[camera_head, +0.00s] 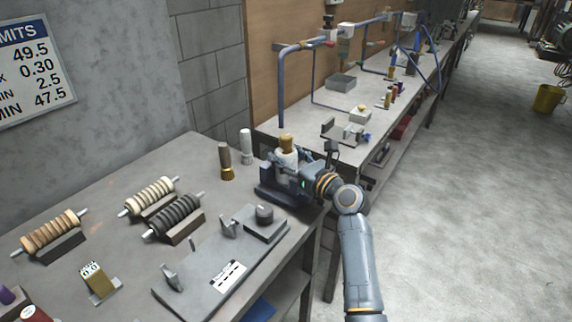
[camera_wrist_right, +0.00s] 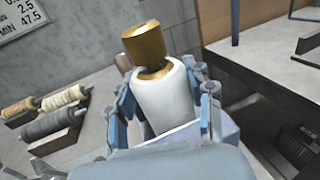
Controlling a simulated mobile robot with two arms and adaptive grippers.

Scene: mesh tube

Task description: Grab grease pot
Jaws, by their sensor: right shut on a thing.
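The pot (camera_head: 287,158), taken to be the grease pot, has a white body and a brass-coloured cap. It stands upright at a dark blue-grey holder (camera_head: 268,194) near the table's right end. In the right wrist view the pot (camera_wrist_right: 163,100) fills the middle, slightly tilted in the picture. My right gripper (camera_head: 290,166) comes in from the right and is shut on the pot's white body. In the wrist view its fingers (camera_wrist_right: 165,104) lie on both sides of the body, below the cap. The pot's lower part is hidden. My left gripper is not in view.
A brown-handled tool (camera_head: 225,160) and a white cylinder (camera_head: 246,146) stand just left of the pot. Ribbed rollers (camera_head: 150,195) rest on blocks farther left. A grey fixture plate (camera_head: 222,262) lies in front. A second bench (camera_head: 300,128) with pipework runs behind.

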